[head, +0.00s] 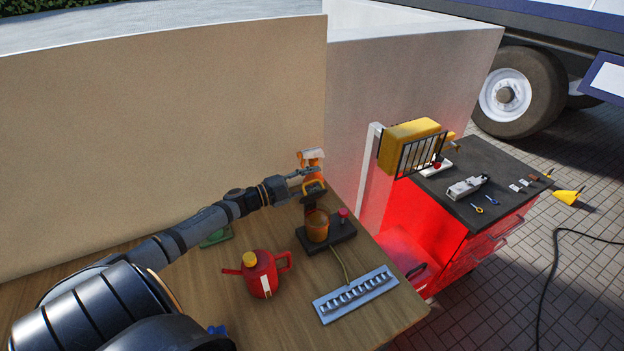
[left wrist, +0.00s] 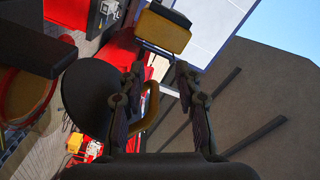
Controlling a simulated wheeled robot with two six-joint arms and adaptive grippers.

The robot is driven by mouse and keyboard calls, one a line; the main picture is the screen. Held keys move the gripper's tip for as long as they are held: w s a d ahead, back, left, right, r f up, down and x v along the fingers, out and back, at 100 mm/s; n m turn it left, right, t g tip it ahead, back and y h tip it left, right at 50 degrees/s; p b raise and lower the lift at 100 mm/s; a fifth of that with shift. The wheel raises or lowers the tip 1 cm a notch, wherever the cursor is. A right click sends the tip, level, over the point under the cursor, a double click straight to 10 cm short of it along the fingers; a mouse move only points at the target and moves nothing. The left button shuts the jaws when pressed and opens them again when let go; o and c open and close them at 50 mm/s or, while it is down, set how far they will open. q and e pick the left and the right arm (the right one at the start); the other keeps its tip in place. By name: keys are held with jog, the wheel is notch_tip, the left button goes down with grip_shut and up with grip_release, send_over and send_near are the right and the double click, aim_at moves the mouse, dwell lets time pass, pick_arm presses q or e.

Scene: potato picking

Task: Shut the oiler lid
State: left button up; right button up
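The oiler is an amber cup (head: 317,228) on a black base with a red knob, on the wooden bench. Its lid stands raised behind the cup, with a yellow loop handle (head: 313,188). In the left wrist view the lid is a dark disc (left wrist: 88,98), upright and apart from the cup's rim (left wrist: 28,98). My left gripper (head: 310,174) is at the handle, above and behind the cup. In the left wrist view its fingers (left wrist: 158,82) are spread, with the yellow handle (left wrist: 150,108) near the left finger; contact is unclear. My right gripper is not in view.
A red can (head: 262,275) with a yellow cap stands left of the oiler. A grey slotted strip (head: 356,294) lies in front. A red tool cabinet (head: 440,235) and a yellow caged lamp (head: 408,145) are to the right. A tan wall (head: 160,135) runs behind the bench.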

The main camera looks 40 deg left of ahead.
pick_arm(q)
jog(key=shift+s, duration=0.1)
jog(key=v, duration=0.7)
jog(key=shift+s, duration=0.15)
dwell(0.4)
